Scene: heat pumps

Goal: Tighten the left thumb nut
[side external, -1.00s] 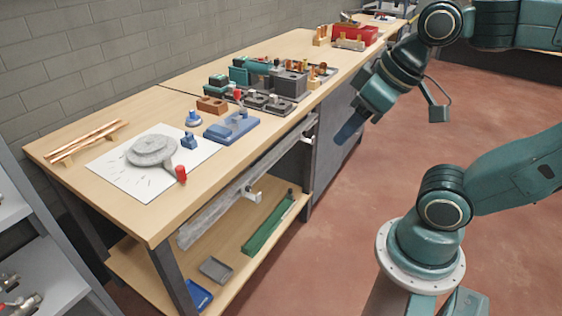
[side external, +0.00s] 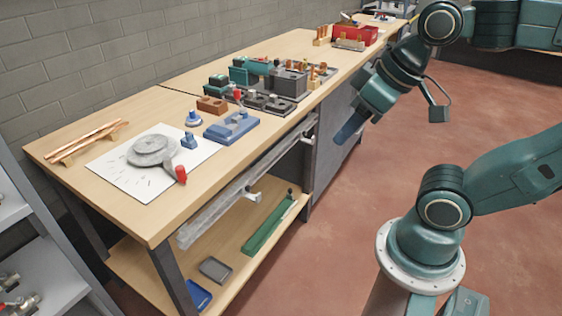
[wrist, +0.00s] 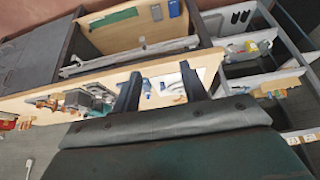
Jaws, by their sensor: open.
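My gripper (side external: 352,127) hangs in front of the bench edge, to the right of the work area, clear of everything on the bench. In the wrist view its two blue fingers (wrist: 161,90) stand wide apart with nothing between them. A dark fixture (side external: 266,101) with small pale knobs and a red-topped part sits mid-bench. A blue fixture (side external: 231,127) lies in front of it, nearer the edge. I cannot tell which small knob is the left thumb nut. In the wrist view the fixtures are small and partly hidden by my gripper.
Copper pipes (side external: 88,142) rest on a holder. A red bin (side external: 357,34) stands at the far end. A brick wall runs behind.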

